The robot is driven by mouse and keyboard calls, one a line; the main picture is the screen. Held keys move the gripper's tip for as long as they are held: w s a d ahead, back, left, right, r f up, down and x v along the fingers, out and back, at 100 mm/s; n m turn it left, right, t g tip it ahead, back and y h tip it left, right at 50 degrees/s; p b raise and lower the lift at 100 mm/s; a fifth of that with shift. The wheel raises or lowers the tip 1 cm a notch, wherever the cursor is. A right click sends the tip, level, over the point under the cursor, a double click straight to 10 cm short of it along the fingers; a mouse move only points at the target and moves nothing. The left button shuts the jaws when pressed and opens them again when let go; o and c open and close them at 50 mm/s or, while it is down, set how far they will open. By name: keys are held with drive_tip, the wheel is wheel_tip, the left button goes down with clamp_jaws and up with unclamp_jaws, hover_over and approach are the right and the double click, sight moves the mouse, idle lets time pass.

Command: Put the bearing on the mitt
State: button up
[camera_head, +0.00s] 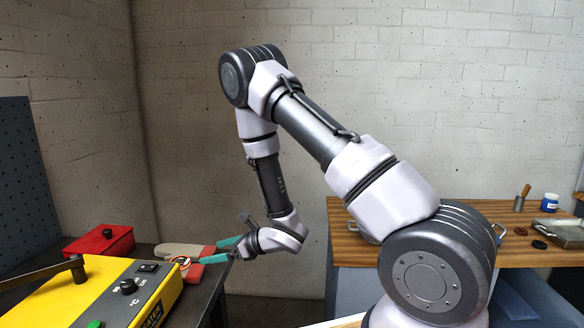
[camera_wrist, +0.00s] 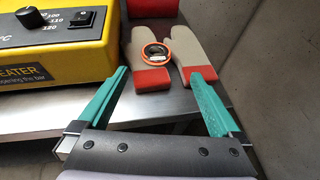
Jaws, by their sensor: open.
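The bearing, a small dark ring with an orange edge (camera_wrist: 156,62), lies flat on the left part of the mitt, just above its red cuff. The mitt (camera_wrist: 190,46) is a beige pair with red cuffs, lying on the metal bench; it also shows in the head view (camera_head: 178,249). The bearing also shows small in the head view (camera_head: 181,261). My gripper (camera_wrist: 162,74) has its teal fingers spread wide, with nothing between them. It is on the near side of the mitt, apart from the bearing; it also shows in the head view (camera_head: 214,251).
A yellow heater (camera_wrist: 50,42) with a knob and switch stands left of the mitt. A red box (camera_head: 100,241) stands behind it. The bench edge and a wall are close on the right. A wooden table (camera_head: 350,240) with small items stands further right.

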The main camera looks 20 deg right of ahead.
drive_tip(key=w+d+r+m+t+h, duration=0.4)
drive_tip(key=w+d+r+m, duration=0.5)
drive_tip(key=r+m, duration=0.3)
drive_tip(key=s+d+r+m+h, duration=0.3)
drive_tip(key=d+r+m+h, duration=0.2)
drive_tip(key=d+r+m, duration=0.9)
drive_tip(key=s+d+r+m+g, duration=0.1)
drive_tip(key=s+r+m, duration=0.2)
drive_tip(key=s+m, duration=0.5)
drive_tip(key=s+d+r+m+g, duration=0.1)
drive_tip(key=s+r+m, duration=0.3)
drive_tip(key=s+m, duration=0.5)
drive_tip(key=s+d+r+m+g, duration=0.1)
drive_tip(key=s+r+m, duration=0.2)
drive_tip(key=s+m, duration=0.5)
drive_tip(key=shift+s+r+m+g+h, duration=0.3)
drive_tip(key=shift+s+r+m+g, duration=0.1)
drive_tip(key=shift+s, duration=0.2)
